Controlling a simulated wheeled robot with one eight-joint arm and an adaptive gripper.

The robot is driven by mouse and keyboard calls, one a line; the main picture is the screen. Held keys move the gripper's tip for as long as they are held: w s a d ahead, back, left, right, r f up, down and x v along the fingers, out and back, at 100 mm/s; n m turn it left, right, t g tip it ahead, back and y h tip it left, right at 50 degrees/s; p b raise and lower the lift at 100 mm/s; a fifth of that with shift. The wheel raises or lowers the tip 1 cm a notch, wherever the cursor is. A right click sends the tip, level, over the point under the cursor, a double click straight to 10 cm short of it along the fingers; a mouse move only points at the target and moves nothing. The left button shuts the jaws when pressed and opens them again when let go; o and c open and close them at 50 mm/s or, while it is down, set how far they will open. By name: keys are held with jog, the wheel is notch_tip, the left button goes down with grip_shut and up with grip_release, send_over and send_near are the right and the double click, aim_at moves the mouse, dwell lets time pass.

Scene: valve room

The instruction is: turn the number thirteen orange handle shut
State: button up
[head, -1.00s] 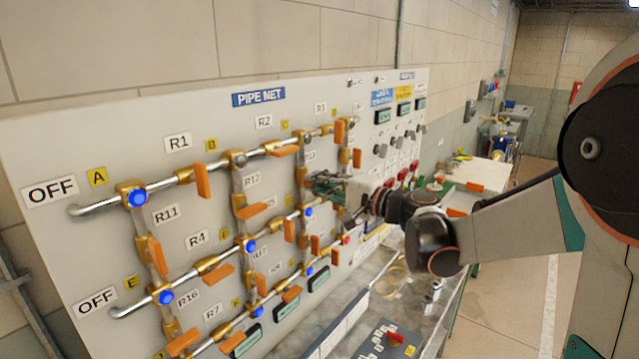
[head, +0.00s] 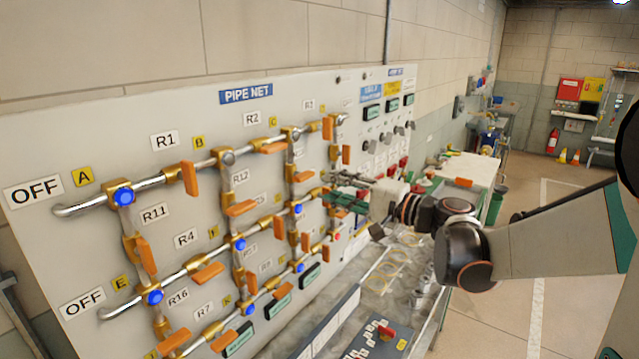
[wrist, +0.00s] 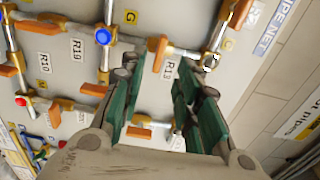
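The number thirteen orange handle (head: 301,177) is on the third upright pipe of the panel. In the wrist view the handle (wrist: 158,55) shows beside the R13 label (wrist: 168,69), set across its pipe. My gripper (head: 331,188) is just right of that handle in the head view, in front of the panel. In the wrist view its two green fingers (wrist: 160,75) are wide apart, with nothing held between them. The handle appears beyond and between the fingertips; no contact shows.
Other orange handles crowd close by, one (wrist: 155,121) showing between the fingers. A blue knob (wrist: 102,36) sits on a pipe joint. The bench (head: 350,310) with a control box (head: 378,340) lies below the panel. Open floor (head: 570,215) is at right.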

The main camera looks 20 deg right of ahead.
jog(key=v, duration=0.4)
jog(key=shift+a, duration=0.1)
